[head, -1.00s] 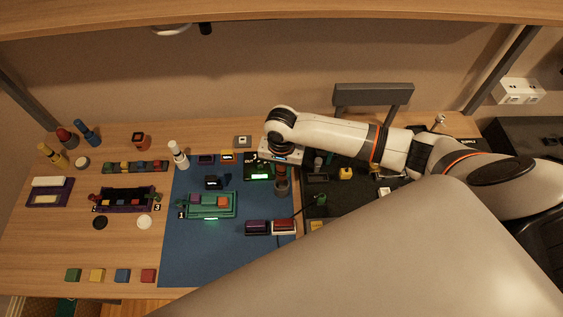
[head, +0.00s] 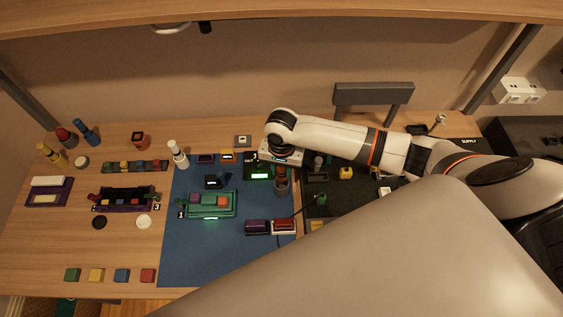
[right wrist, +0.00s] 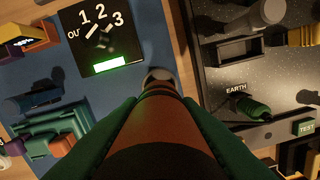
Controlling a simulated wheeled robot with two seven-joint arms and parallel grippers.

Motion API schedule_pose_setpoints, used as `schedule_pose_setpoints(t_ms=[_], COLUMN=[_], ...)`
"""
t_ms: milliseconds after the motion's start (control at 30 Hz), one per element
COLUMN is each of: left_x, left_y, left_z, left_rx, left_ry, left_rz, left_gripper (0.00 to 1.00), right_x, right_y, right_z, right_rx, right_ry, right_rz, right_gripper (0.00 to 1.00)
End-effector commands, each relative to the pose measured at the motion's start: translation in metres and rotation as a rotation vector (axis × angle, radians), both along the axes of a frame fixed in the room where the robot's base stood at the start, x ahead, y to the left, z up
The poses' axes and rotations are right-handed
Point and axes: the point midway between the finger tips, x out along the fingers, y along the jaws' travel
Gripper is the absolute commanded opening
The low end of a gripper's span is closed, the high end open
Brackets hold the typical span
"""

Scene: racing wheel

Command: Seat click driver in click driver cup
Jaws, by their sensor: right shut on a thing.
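My right gripper (head: 281,164) points down at the boundary between the blue mat and the dark panel. It is shut on an upright brown-orange and black cylinder, which I take for the click driver (head: 282,182). In the right wrist view the click driver (right wrist: 160,115) fills the lower middle between two dark green fingers. A pale grey round end (right wrist: 158,75) shows at its far tip; I cannot tell whether this is part of the driver or a cup. I cannot pick out the click driver cup with certainty. My left gripper is not in view.
A black display box (right wrist: 104,40) with a lit green screen stands close left of the driver. A dark panel (right wrist: 285,70) with a green plug (right wrist: 250,107) lies right. A green tray (head: 222,205) and dark red block (head: 284,227) sit nearby. The front mat is clear.

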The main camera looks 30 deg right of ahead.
Motion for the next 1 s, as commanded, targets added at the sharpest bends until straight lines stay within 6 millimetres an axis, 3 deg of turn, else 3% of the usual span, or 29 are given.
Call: schedule_pose_setpoints(t_ms=[1000], left_x=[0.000], left_y=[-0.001], left_z=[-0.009], left_rx=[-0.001], left_ry=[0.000], left_rz=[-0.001], left_gripper=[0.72], right_x=[0.000], right_y=[0.001], right_z=[-0.026], right_rx=[0.001], right_ry=[0.000], right_rz=[0.001], right_gripper=[0.02])
